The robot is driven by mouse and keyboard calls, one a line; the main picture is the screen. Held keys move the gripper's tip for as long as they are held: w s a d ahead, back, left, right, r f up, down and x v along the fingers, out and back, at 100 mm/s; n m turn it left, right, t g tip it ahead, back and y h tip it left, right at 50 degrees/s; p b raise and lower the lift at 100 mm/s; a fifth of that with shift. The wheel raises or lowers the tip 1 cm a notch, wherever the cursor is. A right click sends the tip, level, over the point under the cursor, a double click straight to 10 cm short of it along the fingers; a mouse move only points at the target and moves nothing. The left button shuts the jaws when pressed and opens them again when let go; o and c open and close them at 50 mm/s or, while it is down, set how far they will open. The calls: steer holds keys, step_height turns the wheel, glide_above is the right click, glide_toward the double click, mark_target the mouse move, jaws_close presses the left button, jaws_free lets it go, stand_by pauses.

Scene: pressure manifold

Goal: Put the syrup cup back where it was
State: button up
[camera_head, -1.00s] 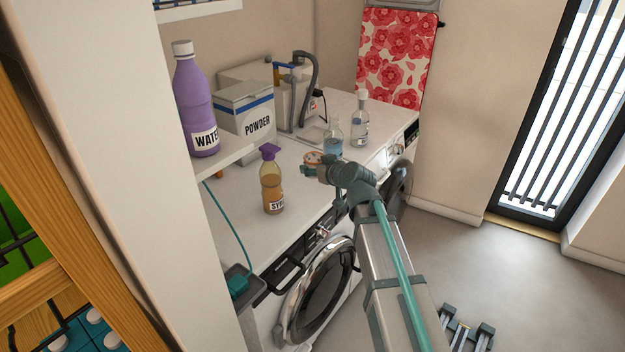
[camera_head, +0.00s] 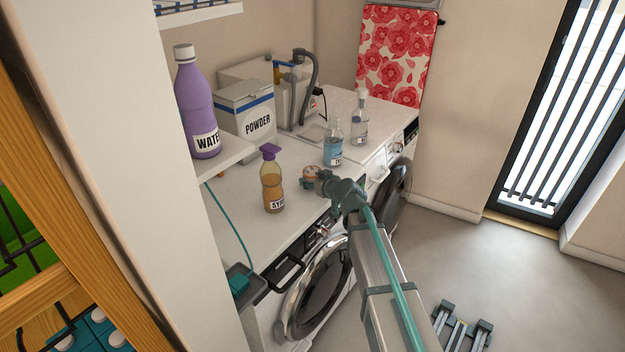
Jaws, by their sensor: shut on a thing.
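My gripper (camera_head: 308,183) is over the front part of the white counter, shut on a small round cup with a brownish top (camera_head: 312,171), which I take to be the syrup cup. The fingers hide much of the cup, and I cannot tell whether it touches the counter. An orange bottle with a purple top and a label starting "SY" (camera_head: 272,183) stands upright just left of the gripper, apart from it.
A clear bottle with blue liquid (camera_head: 333,146) stands behind the gripper, and another clear bottle (camera_head: 361,122) farther back. A powder box (camera_head: 247,118) and a purple water bottle (camera_head: 196,105) stand at left. Bare counter (camera_head: 236,192) lies left of the orange bottle.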

steer(key=shift+f+b, duration=0.2)
steer(key=shift+b, duration=0.1)
steer(key=o, duration=1.2)
steer(key=shift+r, duration=0.15)
steer(key=shift+r+p, duration=0.2)
steer(key=shift+p, duration=0.2)
steer(key=b+v, duration=0.2)
steer(key=v, duration=1)
